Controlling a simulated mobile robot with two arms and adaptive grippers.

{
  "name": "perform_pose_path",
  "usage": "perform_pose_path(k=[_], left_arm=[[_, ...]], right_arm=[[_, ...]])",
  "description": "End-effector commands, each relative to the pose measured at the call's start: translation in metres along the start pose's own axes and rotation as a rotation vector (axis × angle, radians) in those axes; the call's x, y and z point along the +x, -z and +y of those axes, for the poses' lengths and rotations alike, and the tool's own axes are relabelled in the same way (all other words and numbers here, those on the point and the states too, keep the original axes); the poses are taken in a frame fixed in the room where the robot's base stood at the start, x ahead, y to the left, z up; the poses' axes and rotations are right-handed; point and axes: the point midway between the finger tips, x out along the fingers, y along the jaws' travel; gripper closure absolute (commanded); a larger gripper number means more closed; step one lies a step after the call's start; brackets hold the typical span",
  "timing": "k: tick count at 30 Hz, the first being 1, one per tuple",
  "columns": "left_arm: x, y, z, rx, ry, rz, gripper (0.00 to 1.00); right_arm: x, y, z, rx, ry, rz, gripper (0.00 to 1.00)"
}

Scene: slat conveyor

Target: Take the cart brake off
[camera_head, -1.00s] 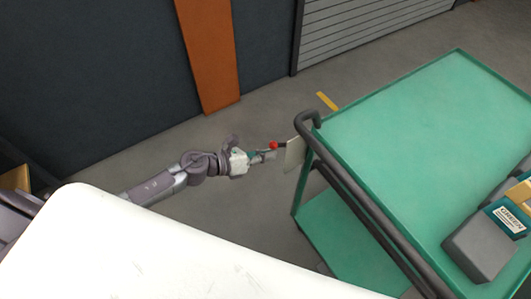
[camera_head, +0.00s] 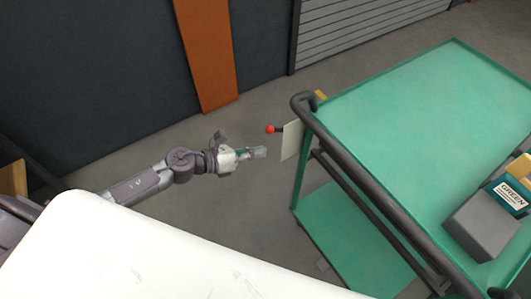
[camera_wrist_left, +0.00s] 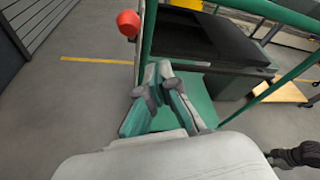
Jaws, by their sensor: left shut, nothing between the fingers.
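The green cart (camera_head: 420,110) stands at the right of the head view with a dark push handle (camera_head: 350,180) along its near left side. A short dark lever with a red ball knob (camera_head: 270,129) sticks out to the left from a pale plate (camera_head: 290,141) at the handle's far end. My left gripper (camera_head: 262,152) is shut and empty, a little below and left of the knob and apart from it. In the left wrist view my left fingertips (camera_wrist_left: 158,70) meet, and the red knob (camera_wrist_left: 128,23) is above and left of them. My right gripper is not in view.
A grey box (camera_head: 482,225) and a box labelled GREEN (camera_head: 508,194) stand on the cart top. The cart's lower shelf (camera_head: 345,235) shows below. A white surface (camera_head: 150,250) fills the near left. Bare floor lies around my left gripper.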

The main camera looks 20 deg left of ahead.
Motion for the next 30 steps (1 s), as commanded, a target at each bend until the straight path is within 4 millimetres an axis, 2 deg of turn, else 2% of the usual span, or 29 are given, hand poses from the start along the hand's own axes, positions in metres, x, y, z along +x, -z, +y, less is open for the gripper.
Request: perform_pose_path(k=[3, 10, 14, 30], left_arm=[[-0.028, -0.005, -0.003, 0.001, -0.002, 0.006, 1.0], [-0.06, -0.014, -0.008, -0.003, -0.002, 0.007, 1.0], [-0.066, -0.017, -0.01, -0.003, 0.0, 0.006, 1.0], [-0.067, -0.018, -0.01, -0.003, 0.0, 0.006, 1.0]], right_arm=[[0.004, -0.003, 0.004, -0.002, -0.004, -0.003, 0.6], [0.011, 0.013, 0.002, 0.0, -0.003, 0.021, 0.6], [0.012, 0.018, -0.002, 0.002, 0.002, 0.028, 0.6], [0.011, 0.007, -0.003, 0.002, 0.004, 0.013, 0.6]])
